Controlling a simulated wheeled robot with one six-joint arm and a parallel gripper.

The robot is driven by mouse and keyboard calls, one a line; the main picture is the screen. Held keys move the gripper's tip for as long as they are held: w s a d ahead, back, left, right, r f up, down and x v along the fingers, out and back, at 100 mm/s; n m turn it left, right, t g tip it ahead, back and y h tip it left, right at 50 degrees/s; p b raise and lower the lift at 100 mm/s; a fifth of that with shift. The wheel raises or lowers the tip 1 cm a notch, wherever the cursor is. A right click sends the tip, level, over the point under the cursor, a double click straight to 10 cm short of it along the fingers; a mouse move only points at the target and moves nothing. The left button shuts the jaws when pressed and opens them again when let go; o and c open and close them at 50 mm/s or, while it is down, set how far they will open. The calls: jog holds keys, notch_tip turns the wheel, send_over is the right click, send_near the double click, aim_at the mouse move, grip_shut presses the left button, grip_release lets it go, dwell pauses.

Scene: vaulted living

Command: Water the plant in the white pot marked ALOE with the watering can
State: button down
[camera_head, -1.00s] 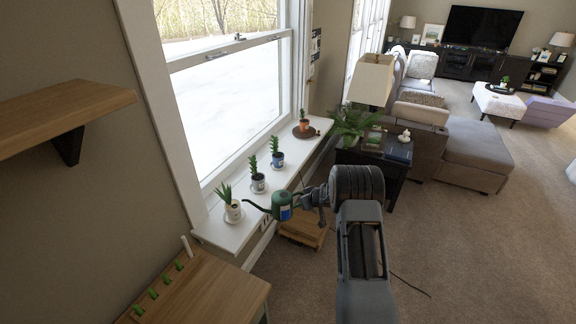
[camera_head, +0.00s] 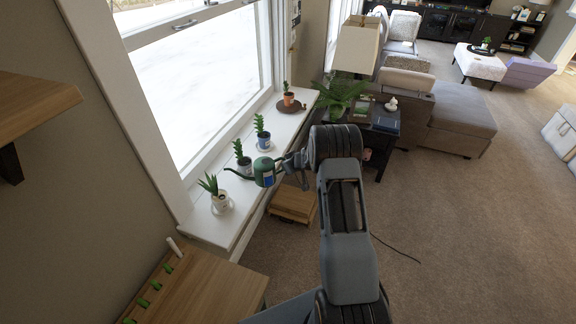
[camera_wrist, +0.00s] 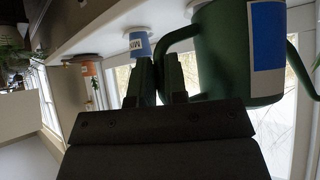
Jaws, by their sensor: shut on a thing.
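The green watering can (camera_head: 264,175) with a blue-and-white label is held up near the sill's front edge, its spout pointing left. My gripper (camera_head: 294,162) is shut on its handle; the can and my fingers (camera_wrist: 160,85) also show in the wrist view, which is upside down. The white pot (camera_head: 221,203) with a spiky aloe-like plant stands on a saucer at the near end of the sill. Its marking is too small to read. The spout tip is above and slightly right of this plant in the picture; whether it is over the pot I cannot tell.
The white windowsill (camera_head: 205,230) also bears a dark-blue pot (camera_head: 245,170) behind the spout, a blue pot (camera_head: 263,140) and a terracotta pot (camera_head: 288,99). A wooden surface (camera_head: 205,285) lies in front. A side table (camera_head: 385,133) with a lamp (camera_head: 356,45) stands beyond my arm.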

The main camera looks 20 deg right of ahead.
jog(key=shift+s+a+f+h+b, duration=0.15)
jog(key=shift+a+h+b, duration=0.35)
jog(key=shift+a+b, duration=0.5)
jog(key=shift+n+b, duration=0.3)
jog(key=shift+b, duration=0.1)
jog(key=shift+a+f+b, duration=0.15)
jog(key=shift+a+b, duration=0.2)
jog(key=shift+b, duration=0.05)
jog(key=shift+a+f+h+b, duration=0.1)
jog(key=shift+a+h+b, duration=0.55)
jog(key=shift+b, duration=0.45)
